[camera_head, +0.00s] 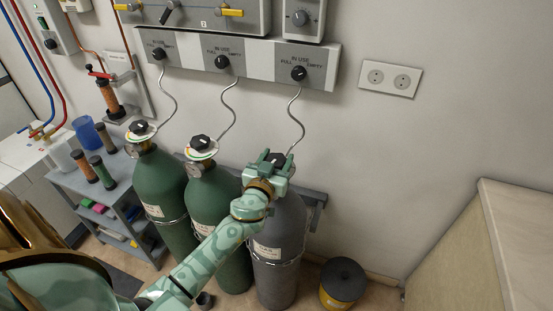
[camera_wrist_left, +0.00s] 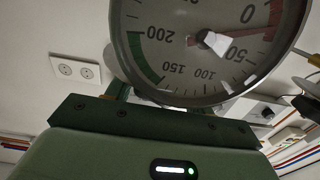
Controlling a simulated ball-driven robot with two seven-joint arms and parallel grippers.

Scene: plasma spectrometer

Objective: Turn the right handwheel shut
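The right handwheel (camera_head: 277,158) is a dark knob on top of the grey right cylinder (camera_head: 279,235). My left gripper (camera_head: 276,162) is at it, with one green finger on either side of the knob. Whether the fingers touch the knob cannot be told, and the gripper covers most of the valve. The fingertips and the handwheel are hidden there. My right gripper is not in view.
Two green cylinders (camera_head: 212,215) with their own dark handwheels stand to the left. A thin hose (camera_head: 297,115) rises behind my gripper to a wall panel (camera_head: 240,62). A yellow-and-black bin (camera_head: 342,283) stands on the floor at right, beside a pale counter (camera_head: 515,225).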

